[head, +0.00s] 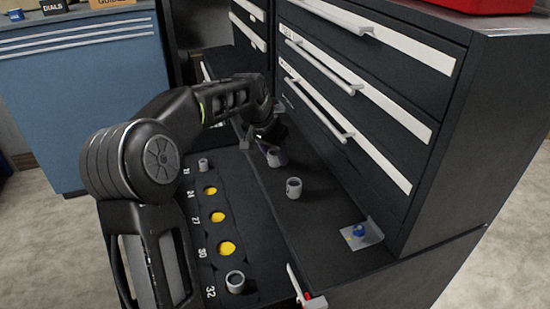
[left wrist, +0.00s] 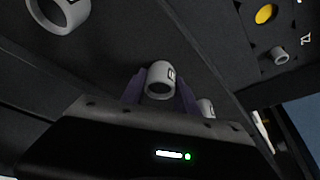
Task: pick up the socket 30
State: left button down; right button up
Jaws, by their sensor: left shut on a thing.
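My left gripper (head: 276,153) reaches over the black drawer-unit ledge and is shut on a grey socket (head: 274,160). In the left wrist view the held socket (left wrist: 160,80) sits between the two purple fingers (left wrist: 160,92). Its size mark is too small to read, so I cannot tell whether it is socket 30. Another grey socket (head: 293,188) stands on the ledge nearer the camera; a large socket (left wrist: 62,10) shows at the top of the left wrist view. A third socket (left wrist: 206,106) is partly hidden behind the right-hand finger there. My right gripper is not in view.
The black tray (head: 262,297) has yellow empty recesses (head: 218,217), including one by the mark 30. Sockets sit at its near end (head: 235,282) and far end (head: 203,164). A plate with a blue knob (head: 359,231) lies on the ledge. Drawer handles (head: 325,65) jut out at right.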

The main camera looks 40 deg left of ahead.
pick_arm(q)
notch_tip(320, 180, up, 10)
jog(key=shift+r, duration=0.1)
dwell(0.6)
dwell(0.5)
